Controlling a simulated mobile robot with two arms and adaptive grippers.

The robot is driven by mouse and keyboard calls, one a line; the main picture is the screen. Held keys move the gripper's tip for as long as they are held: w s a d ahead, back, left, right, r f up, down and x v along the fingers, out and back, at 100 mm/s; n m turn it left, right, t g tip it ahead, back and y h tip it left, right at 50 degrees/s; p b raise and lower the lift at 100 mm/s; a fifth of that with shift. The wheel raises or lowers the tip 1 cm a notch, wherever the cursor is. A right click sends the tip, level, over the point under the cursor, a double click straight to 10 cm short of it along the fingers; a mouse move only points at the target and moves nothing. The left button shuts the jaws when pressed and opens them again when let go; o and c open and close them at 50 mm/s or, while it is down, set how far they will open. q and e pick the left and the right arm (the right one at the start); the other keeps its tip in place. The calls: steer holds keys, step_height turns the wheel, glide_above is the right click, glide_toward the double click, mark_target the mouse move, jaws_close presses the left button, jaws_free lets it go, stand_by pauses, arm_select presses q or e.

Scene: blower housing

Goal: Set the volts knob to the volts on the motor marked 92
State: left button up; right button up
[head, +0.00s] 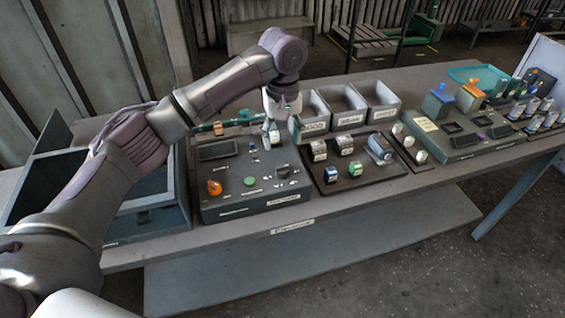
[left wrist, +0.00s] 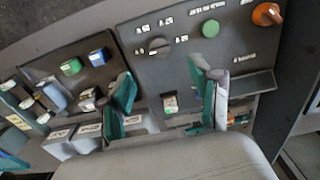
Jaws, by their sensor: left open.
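The test panel (head: 235,205) is a dark grey box with a small dark round volts knob (head: 283,172). In the left wrist view this knob (left wrist: 158,46) has small white labels around it, too blurred to read for sure. A motor with a pale label (left wrist: 169,103) sits at the panel's edge between my fingers in that view, with a gap to each side. Other labelled motors (head: 318,150) stand on the dark tray. I cannot read which one is marked 92. My left gripper (head: 273,122) is open above the panel's back part, pointing down. My right gripper is out of view.
The panel also has a green button (head: 250,181) and an orange knob (head: 214,187). The dark tray (head: 335,188) beside it also holds blue and green parts. Grey bins (head: 346,118) stand behind it. An open box (head: 150,203) is at left; another station (head: 470,150) is at right.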

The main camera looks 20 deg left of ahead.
mark_target(282, 166)
arm_select(q)
step_height(282, 166, down, 9)
steer(key=shift+f+p, duration=0.2)
steer(key=shift+p, duration=0.5)
steer(key=c, duration=1.1)
